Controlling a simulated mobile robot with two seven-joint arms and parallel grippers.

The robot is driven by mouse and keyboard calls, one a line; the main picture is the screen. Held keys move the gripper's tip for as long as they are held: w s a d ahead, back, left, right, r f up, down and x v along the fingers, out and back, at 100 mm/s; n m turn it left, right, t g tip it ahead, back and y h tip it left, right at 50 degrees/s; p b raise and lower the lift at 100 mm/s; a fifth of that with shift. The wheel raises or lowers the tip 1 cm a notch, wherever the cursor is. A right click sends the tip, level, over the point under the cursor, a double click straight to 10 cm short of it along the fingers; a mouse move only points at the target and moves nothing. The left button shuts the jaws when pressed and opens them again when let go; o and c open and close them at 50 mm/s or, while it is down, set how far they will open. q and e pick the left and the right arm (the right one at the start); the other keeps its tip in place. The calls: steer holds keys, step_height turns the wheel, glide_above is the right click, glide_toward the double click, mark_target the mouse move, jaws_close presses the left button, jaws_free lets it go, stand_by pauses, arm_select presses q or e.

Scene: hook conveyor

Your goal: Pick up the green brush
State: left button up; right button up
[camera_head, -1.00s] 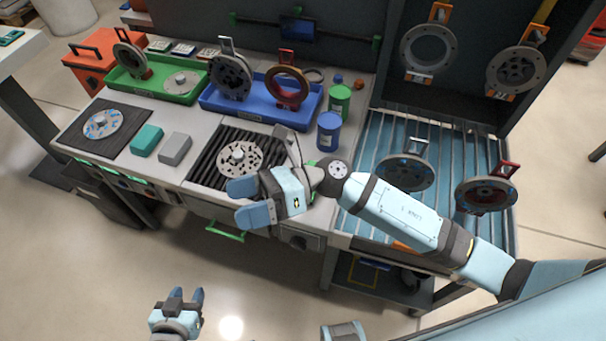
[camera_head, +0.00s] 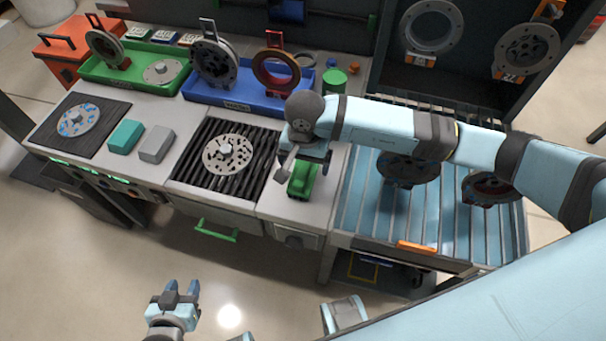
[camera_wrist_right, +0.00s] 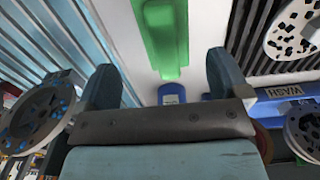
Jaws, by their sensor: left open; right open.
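The green brush (camera_head: 302,181) lies on the grey worktop to the right of the black ribbed grate. In the right wrist view, the green brush (camera_wrist_right: 163,35) runs lengthwise ahead of the fingertips, roughly midway between them. My right gripper (camera_wrist_right: 163,78) is open and empty, with a finger to each side of the brush's line. In the head view, my right gripper (camera_head: 305,155) points down over the brush, and its wrist hides part of the brush and the fingers. My left gripper (camera_head: 182,292) is open and empty, low over the floor, away from the bench.
Left of the brush, a disc (camera_head: 230,153) sits on the grate (camera_head: 190,180). A blue bin (camera_head: 225,98) and a green jar (camera_head: 334,80) stand behind. The worktop just around the brush is clear.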

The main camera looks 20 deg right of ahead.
mark_target(303, 169)
steer(key=f, duration=0.5)
steer(key=w+f+p, duration=0.1)
steer(key=f, duration=0.1)
steer(key=shift+f, duration=0.15)
steer(key=c, duration=1.1)
